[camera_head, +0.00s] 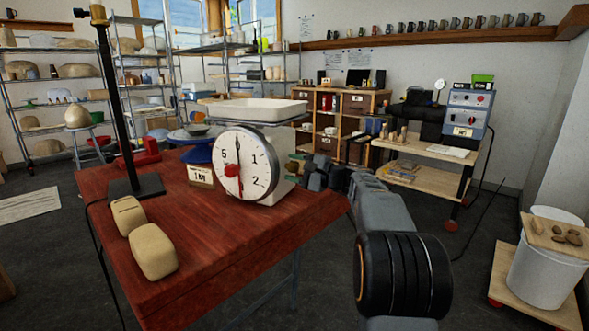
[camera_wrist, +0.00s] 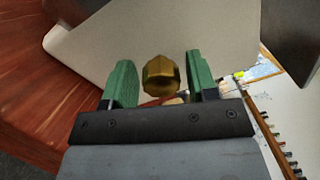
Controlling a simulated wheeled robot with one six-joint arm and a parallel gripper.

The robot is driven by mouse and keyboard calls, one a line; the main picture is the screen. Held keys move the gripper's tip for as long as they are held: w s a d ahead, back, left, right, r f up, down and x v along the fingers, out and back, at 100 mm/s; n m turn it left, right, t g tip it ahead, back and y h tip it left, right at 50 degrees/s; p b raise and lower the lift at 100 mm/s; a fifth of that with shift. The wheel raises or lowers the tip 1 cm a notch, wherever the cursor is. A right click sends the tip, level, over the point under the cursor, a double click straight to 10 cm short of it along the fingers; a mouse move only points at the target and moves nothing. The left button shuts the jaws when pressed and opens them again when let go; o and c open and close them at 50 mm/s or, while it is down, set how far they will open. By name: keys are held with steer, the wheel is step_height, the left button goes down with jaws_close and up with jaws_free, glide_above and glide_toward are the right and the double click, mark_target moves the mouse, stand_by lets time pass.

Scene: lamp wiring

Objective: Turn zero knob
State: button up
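The zero knob (camera_wrist: 161,75) is a round, faceted brass knob on the grey side of the scale, seen in the wrist view. The scale (camera_head: 246,165) has a white dial with a red pointer and stands on the red wooden table (camera_head: 235,235). My gripper (camera_wrist: 158,78) is open, with one green finger pad on each side of the knob and a visible gap on both sides. In the head view my gripper (camera_head: 296,166) is at the right side of the scale.
A white tray (camera_head: 258,110) sits on top of the scale. A label card (camera_head: 201,175), a blue stand with dishes and a black post (camera_head: 125,120) are to its left. Two tan blocks (camera_head: 152,250) lie at the table's front left.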

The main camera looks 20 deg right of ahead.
steer(key=shift+o, duration=0.5)
steer(key=shift+d, duration=0.1)
steer(key=p+v, duration=0.2)
steer(key=v, duration=1.1)
steer(key=shift+s+d, duration=0.2)
steer(key=shift+s, duration=0.15)
steer(key=shift+p, duration=0.3)
